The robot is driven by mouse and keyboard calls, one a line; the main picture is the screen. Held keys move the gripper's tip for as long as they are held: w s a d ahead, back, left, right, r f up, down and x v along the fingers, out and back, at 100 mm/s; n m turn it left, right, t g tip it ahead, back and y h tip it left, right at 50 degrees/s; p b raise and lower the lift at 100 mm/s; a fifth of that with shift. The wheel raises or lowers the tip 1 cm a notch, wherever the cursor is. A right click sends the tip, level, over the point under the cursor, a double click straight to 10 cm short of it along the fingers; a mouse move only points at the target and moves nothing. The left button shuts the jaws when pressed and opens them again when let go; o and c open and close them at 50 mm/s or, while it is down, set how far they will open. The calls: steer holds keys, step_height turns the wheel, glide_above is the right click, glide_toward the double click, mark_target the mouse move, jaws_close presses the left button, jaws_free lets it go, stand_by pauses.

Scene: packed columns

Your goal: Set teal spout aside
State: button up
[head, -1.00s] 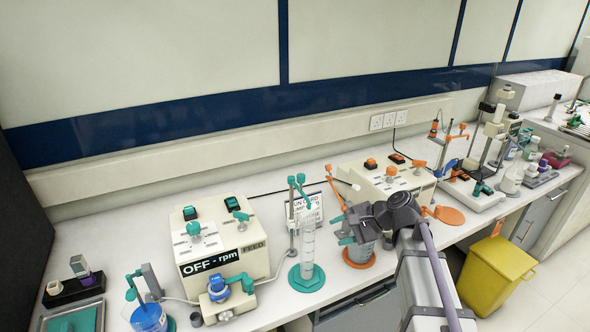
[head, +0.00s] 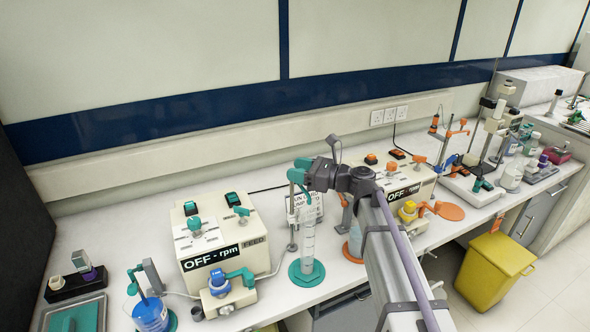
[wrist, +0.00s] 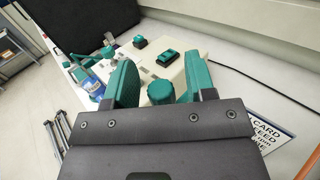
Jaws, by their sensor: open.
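The teal spout sits at the top of a thin upright stand (head: 292,232), above a clear measuring cylinder (head: 308,243) on a teal base. In the head view my gripper covers most of it. In the wrist view a round teal knob (wrist: 160,92), apparently the spout's top, shows between my two teal-padded fingers. My gripper (head: 300,171) is open around or just above it; the wrist view also shows the open gripper (wrist: 160,68). I cannot tell whether the fingers touch the knob. The spout's lower end is hidden.
A cream pump box (head: 222,252) marked OFF - rpm, with teal switches, stands left of the cylinder. A blue-capped pump head (head: 218,285) is in front of it. A printed card (head: 313,205) is behind the stand. A second cream box (head: 400,185) stands to the right.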

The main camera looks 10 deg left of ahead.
steer(key=shift+w+a, duration=0.1)
steer(key=shift+a, duration=0.4)
jaws_close()
